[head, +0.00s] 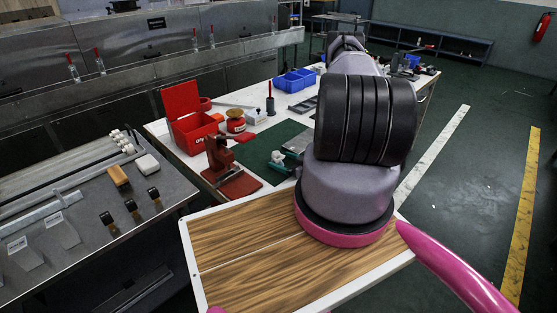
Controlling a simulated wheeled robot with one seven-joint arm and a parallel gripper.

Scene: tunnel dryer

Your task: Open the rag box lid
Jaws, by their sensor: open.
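The rag box is most likely the red box (195,130) with pale lettering on its front, at the left part of the white worktable. Its red lid (181,99) stands raised at the back left side, so the box looks open at the top. Its inside is mostly hidden. My arm stretches away from me over the right side of the table, well to the right of the box. My gripper is not visible; the thick arm links hide the far end.
A red hand press (226,168) and a round red tin (236,122) stand close to the box. A green mat (266,150), blue bins (295,80) and a grey bench (85,215) are nearby. Floor at right (475,170) is clear.

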